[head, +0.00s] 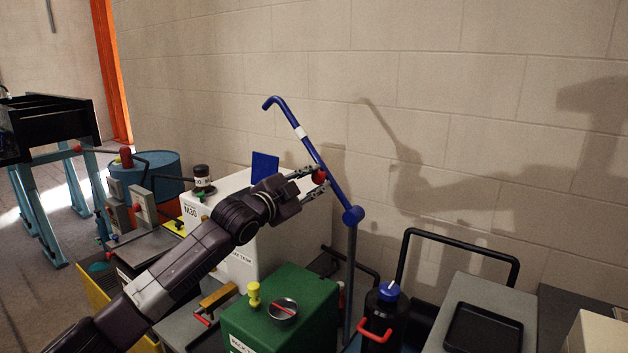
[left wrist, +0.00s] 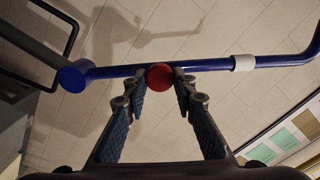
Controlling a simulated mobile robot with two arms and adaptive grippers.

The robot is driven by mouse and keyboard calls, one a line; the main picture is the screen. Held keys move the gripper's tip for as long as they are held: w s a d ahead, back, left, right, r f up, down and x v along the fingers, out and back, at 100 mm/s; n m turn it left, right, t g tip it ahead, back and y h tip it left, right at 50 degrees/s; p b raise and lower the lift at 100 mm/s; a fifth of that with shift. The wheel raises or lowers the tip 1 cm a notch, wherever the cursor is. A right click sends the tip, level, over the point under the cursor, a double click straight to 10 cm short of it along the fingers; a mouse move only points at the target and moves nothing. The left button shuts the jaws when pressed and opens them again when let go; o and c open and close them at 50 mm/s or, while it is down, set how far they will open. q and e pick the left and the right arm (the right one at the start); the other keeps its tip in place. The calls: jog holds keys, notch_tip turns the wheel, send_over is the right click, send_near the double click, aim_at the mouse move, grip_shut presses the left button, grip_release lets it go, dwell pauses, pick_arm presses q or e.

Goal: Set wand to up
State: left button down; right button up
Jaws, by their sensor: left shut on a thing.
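The wand (head: 311,152) is a blue tube with a white band and a hooked upper end. It slants up and to the left from a blue pivot hub (head: 353,215) on top of a grey post (head: 350,270). A red ball knob (head: 320,176) sits on the wand's lower half. My left gripper (head: 316,182) is shut on this knob, with a finger on either side. In the left wrist view, the knob (left wrist: 160,77) sits between the fingertips against the tube. My right gripper is not in view.
A white cabinet (head: 230,262) is behind the arm. A dark bottle with a blue cap (head: 387,291) stands near the post. The wall (head: 450,80) is close behind the wand.

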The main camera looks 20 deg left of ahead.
pick_arm(q)
jog(key=shift+d+r, duration=0.1)
jog(key=shift+r, duration=0.35)
jog(key=c, duration=1.8)
grip_release()
jog(key=shift+o, duration=1)
jog(key=shift+s+d+f, duration=0.1)
jog(key=shift+d+f, duration=0.05)
jog(key=shift+f, duration=0.1)
jog(key=shift+s+a+f, duration=0.1)
jog(key=shift+s+a, duration=0.15)
jog(key=v, duration=1.1)
jog(key=shift+s, duration=0.25)
